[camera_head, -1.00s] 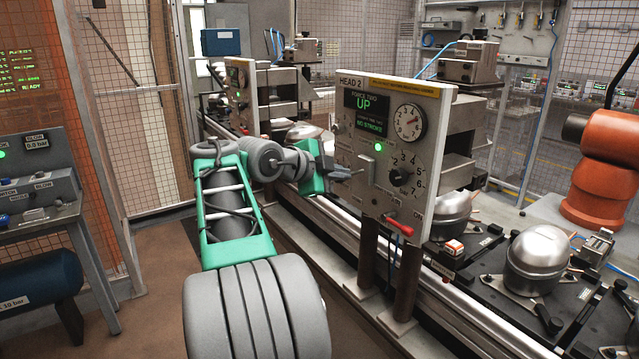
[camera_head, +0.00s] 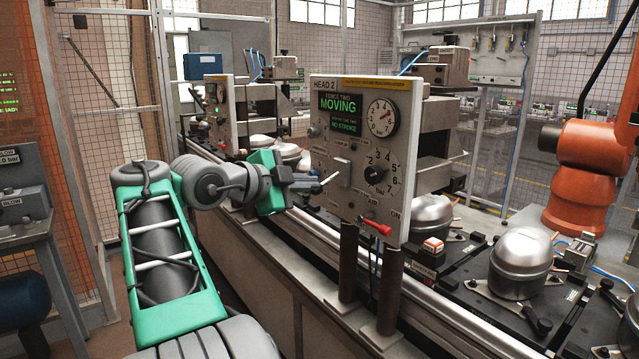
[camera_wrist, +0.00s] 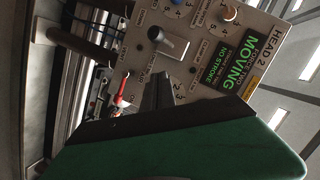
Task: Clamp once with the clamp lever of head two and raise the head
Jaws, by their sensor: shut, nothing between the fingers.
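The head two panel (camera_head: 366,150) is a pale upright plate marked HEAD 2. Its display (camera_head: 341,115) reads MOVING above NO STROKE. The clamp lever (camera_head: 331,178) looks like a pale rod standing out from a small grey plate at the panel's middle left. In the wrist view the clamp lever (camera_wrist: 155,34) appears as a dark rounded end by a grey block. My gripper (camera_head: 318,187) is shut and empty, just left of the lever in the head view. Its dark fingers also show in the wrist view (camera_wrist: 158,88). I cannot tell whether they touch the lever.
A steel compressor (camera_head: 521,263) rests on the line at right. An orange robot (camera_head: 583,170) stands behind it. A second head (camera_head: 218,115) stands farther back.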

